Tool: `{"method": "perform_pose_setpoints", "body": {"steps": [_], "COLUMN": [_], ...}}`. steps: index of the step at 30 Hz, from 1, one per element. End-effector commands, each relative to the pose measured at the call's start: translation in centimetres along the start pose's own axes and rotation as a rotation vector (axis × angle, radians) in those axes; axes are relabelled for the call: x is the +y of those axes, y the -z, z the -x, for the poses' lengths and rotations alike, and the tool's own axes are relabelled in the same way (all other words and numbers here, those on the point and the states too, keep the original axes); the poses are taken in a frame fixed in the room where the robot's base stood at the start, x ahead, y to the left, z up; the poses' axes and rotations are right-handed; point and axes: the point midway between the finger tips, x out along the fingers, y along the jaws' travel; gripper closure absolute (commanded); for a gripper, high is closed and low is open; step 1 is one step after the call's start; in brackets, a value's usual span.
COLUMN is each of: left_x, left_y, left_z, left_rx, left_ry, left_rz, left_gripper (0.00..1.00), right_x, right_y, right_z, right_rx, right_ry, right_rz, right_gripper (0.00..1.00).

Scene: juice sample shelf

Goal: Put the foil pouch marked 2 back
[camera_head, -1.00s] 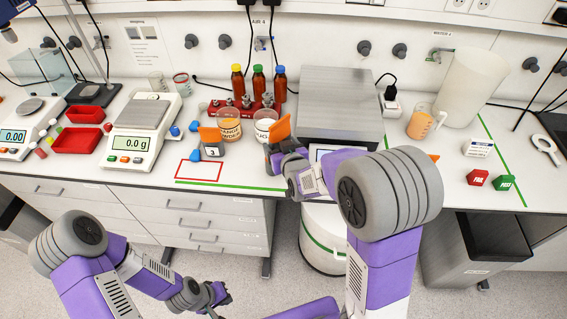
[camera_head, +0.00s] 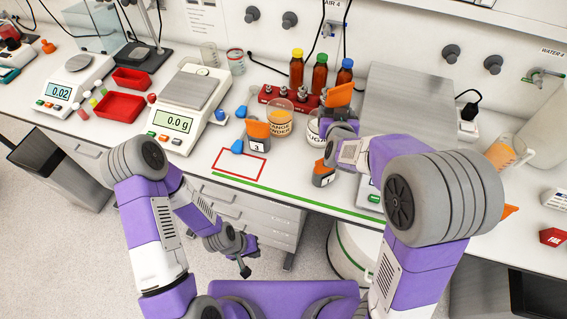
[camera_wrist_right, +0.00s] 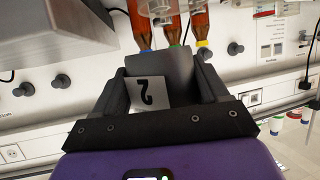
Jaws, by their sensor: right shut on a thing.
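The foil pouch marked 2 (camera_wrist_right: 150,92) is grey, with its label upside down in the right wrist view. My right gripper (camera_wrist_right: 160,100) is shut on it. The pouch marked 3 (camera_head: 258,142) stands behind a red outlined rectangle (camera_head: 240,163) on the bench. Another orange and grey pouch (camera_head: 323,173) stands just below my right gripper. My left gripper (camera_head: 243,262) hangs low before the drawers; its jaws are unclear.
An orange powder jar (camera_head: 279,120) and a white jar (camera_head: 315,128) stand close to my right gripper. A red rack (camera_head: 280,102) and brown bottles (camera_head: 319,75) are behind. A scale (camera_head: 178,122) is left. A green line (camera_head: 290,199) runs along the bench front.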

Motion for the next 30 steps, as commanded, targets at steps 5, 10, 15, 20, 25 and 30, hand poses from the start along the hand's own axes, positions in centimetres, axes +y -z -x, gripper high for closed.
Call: {"method": "perform_pose_setpoints", "body": {"steps": [5, 10, 15, 20, 25, 30], "left_x": [-0.4, -0.8, -1.2, -1.5, -1.7, -2.2], "left_y": [0.0, 0.1, 0.1, 0.1, 0.2, 0.2], "left_z": [-1.1, -2.0, -3.1, -3.9, -4.5, -5.9], "left_rx": [-0.001, -0.001, -0.001, -0.001, -0.001, -0.001], "left_ry": [0.0, 0.0, 0.0, 0.0, 0.0, 0.0], "left_rz": [0.001, 0.0, 0.0, 0.0, 0.0, 0.0], "left_gripper": [1.0, 1.0, 1.0, 1.0, 1.0, 1.0], "right_x": [-4.0, -7.3, -10.8, -13.2, -13.9, -14.0], "right_y": [0.2, -0.7, -3.2, -6.1, -8.3, -11.5], "right_z": [-0.1, 0.4, 1.7, 3.4, 4.0, 2.7], "right_rx": [0.004, 0.002, 0.001, 0.0, 0.0, -0.001], "right_ry": [-0.046, -0.11, -0.201, -0.283, -0.322, -0.323], "right_rz": [-0.017, -0.044, -0.079, -0.111, -0.129, -0.128], "right_gripper": [0.72, 0.72, 0.72, 0.72, 0.72, 0.72]}}
